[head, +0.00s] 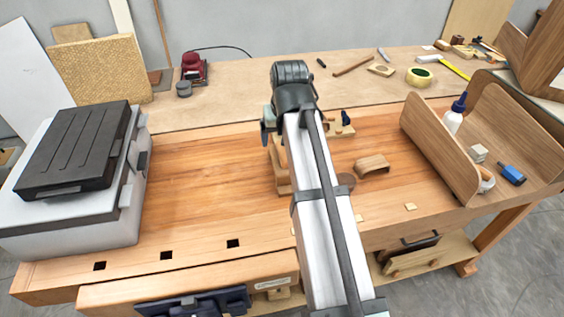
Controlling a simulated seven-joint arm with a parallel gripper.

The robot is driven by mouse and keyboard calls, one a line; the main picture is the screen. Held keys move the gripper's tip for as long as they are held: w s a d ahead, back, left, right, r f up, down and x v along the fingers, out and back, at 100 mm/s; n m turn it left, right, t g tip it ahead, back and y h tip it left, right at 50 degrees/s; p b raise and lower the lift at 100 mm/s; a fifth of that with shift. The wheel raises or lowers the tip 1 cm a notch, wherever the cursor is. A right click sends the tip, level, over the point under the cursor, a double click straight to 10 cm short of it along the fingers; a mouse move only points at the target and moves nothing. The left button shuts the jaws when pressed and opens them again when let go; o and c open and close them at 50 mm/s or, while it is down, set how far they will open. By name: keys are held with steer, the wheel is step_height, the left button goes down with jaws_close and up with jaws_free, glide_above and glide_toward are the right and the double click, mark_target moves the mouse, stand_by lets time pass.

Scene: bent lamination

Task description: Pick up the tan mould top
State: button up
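A small tan wooden block with a curved face (373,165) lies on the bench, right of my arm. It may be the mould top, but I cannot tell for sure. Another tan wooden piece (279,168) stands on the bench, largely hidden behind my arm. A tan part with a dark blue knob (342,127) shows just right of my arm. My arm reaches over the middle of the bench, with its dark wrist above these pieces. My gripper's fingers are hidden behind the arm, so their opening and any contact do not show.
A grey machine with a black lid (75,150) stands at the left. At the right, a curved wooden panel (440,148) rises beside a glue bottle (455,115) and a blue tool (512,174). Yellow tape (419,76) lies farther back. The bench's left middle (205,190) is clear.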

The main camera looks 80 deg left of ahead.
mark_target(282, 151)
steer(key=x, duration=0.3)
steer(key=shift+f, duration=0.15)
steer(key=shift+d+x, duration=0.2)
steer(key=shift+x, duration=1.15)
steer(key=shift+d+x, duration=0.15)
steer(key=shift+x, duration=1.15)
steer(key=shift+f, duration=0.15)
steer(key=c, duration=1.4)
steer(key=shift+o, duration=0.2)
